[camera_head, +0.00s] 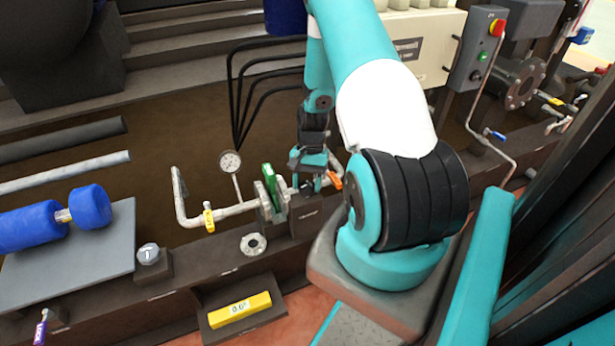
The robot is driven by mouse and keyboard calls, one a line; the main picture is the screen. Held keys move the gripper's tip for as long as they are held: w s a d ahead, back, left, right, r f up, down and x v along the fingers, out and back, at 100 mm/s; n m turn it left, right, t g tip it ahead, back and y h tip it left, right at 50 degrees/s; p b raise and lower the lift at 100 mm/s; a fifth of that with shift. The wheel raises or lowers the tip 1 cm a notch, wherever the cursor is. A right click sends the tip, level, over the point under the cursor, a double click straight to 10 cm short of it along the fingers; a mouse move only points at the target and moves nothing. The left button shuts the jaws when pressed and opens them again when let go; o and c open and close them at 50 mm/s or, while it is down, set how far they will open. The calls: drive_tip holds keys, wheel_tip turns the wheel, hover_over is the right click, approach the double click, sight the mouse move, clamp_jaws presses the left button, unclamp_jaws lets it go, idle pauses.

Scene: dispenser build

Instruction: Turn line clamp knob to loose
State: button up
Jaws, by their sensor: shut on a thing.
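My gripper (309,185) points down at the pipe line, just right of the flanges with the green plate (269,178) between them. It is shut on a small dark part on top of a dark block (308,217), which I take to be the line clamp knob. The knob is mostly hidden between the fingers, so its turn position cannot be read.
A pressure gauge (230,162), a yellow valve handle (208,217) and an orange handle (335,180) stand close by on the pipe. A loose flange ring (253,244) lies in front. A silver knob (148,253) and a yellow level (240,310) are further off.

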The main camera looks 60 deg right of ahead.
drive_tip(key=n+g+p, duration=0.1)
drive_tip(key=n, duration=0.2)
drive_tip(key=shift+r+n+h+p, duration=0.15)
drive_tip(key=shift+n+h+p, duration=0.2)
drive_tip(key=shift+n+h, duration=0.05)
drive_tip(key=n+g+h+p, duration=0.1)
drive_tip(key=n, duration=0.2)
drive_tip(key=shift+w+a+n, duration=0.1)
drive_tip(key=shift+n, duration=0.2)
drive_tip(key=n+h+p, duration=0.1)
drive_tip(key=n, duration=0.2)
drive_tip(key=shift+n+g+p, duration=0.3)
drive_tip(key=shift+p, duration=0.1)
drive_tip(key=shift+n+h+p, duration=0.5)
drive_tip(key=shift+n+h, duration=0.4)
drive_tip(key=shift+n, duration=0.9)
drive_tip(key=o, duration=0.9)
